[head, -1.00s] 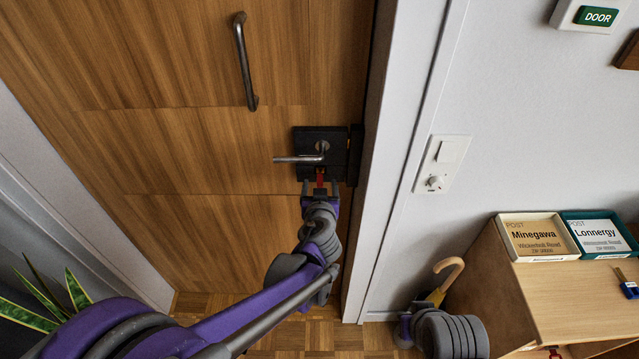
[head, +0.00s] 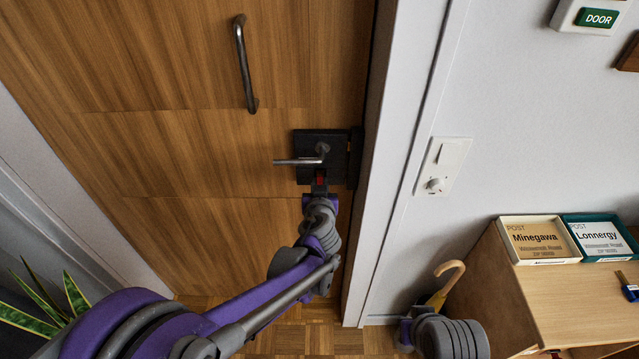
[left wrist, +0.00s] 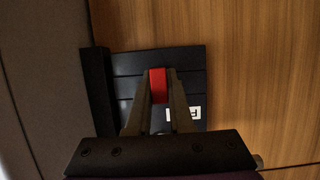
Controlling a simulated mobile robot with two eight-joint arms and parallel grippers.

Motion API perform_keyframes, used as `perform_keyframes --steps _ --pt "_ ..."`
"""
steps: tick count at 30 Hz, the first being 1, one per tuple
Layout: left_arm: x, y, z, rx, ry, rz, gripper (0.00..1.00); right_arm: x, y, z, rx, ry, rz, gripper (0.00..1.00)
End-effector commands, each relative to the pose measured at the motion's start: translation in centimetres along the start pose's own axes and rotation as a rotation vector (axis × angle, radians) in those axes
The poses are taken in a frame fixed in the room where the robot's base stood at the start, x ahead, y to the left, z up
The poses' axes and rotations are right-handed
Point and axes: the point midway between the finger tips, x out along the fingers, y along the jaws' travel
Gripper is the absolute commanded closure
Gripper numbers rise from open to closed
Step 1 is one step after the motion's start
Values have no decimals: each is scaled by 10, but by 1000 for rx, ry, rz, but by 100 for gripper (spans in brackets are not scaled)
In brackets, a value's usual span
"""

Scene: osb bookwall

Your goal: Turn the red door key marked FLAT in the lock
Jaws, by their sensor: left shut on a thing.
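The red key (head: 320,180) sits at the lower part of the black lock plate (head: 306,174), below the metal lever handle (head: 297,161). My left gripper (head: 319,186) has come up to the plate from below and is shut on the key. In the left wrist view the key's red head (left wrist: 158,88) is between the two fingers of my left gripper (left wrist: 159,76), in front of the black plate (left wrist: 190,62). The marking FLAT cannot be read, and the keyhole is hidden behind the key and fingers. My right gripper is not in view.
The wooden door (head: 180,150) has a vertical pull handle (head: 244,65). The white door frame (head: 385,190) is close on the right. A wall switch (head: 442,165), a cabinet (head: 560,290) with two post trays, and an umbrella handle (head: 450,272) stand further right. A plant (head: 40,305) is lower left.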

Motion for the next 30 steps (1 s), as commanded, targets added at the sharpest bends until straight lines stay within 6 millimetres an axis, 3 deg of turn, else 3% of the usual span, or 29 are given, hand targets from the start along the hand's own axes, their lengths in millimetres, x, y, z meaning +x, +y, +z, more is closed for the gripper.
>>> perform_keyframes --steps 26,30 --pt "3 0 -2 0 0 0 100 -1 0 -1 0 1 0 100" --pt "2 3 -3 99 1 -51 100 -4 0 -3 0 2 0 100"
